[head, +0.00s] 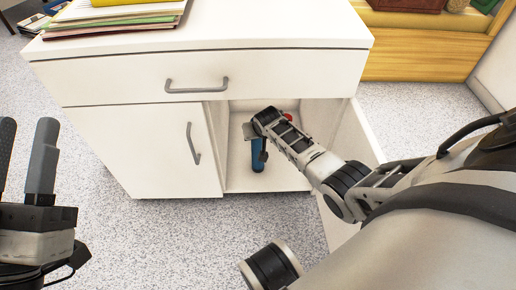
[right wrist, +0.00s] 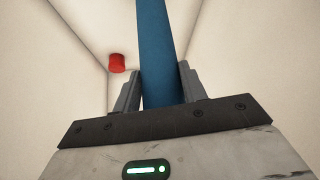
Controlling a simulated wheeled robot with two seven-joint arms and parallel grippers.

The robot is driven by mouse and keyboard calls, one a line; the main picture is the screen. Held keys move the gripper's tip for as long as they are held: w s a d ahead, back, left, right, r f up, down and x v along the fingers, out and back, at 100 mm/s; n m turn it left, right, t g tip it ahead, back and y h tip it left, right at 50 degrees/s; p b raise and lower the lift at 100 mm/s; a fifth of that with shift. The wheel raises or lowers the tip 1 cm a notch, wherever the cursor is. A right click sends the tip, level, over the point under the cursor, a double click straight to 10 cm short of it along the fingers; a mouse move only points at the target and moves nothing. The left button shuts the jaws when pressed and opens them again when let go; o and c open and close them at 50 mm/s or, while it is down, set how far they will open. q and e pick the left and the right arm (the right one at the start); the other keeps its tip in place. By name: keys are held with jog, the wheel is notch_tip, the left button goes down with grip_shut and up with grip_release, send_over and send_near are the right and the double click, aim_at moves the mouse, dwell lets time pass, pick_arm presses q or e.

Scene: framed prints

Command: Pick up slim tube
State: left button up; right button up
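The slim tube is a long blue cylinder (head: 257,154) standing roughly upright inside the open cabinet compartment. In the right wrist view, the slim tube (right wrist: 157,50) runs up between the two grey fingers of my right gripper (right wrist: 160,82). The fingers lie close along both sides of the tube and look shut on it. In the head view my right gripper (head: 262,143) is partly hidden by its own wrist, and the tube's upper part is covered. My left gripper (head: 26,160) is open and empty at the left edge, outside the cabinet.
A red object (right wrist: 117,63) is behind the tube inside the compartment. The white cabinet (head: 140,150) has a shut drawer (head: 270,78) just above the opening. Papers and folders (head: 110,20) lie on top. A wooden unit (head: 425,50) stands behind right. Speckled floor is clear in front.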

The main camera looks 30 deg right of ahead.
grip_shut()
jog(key=shift+r, duration=0.1)
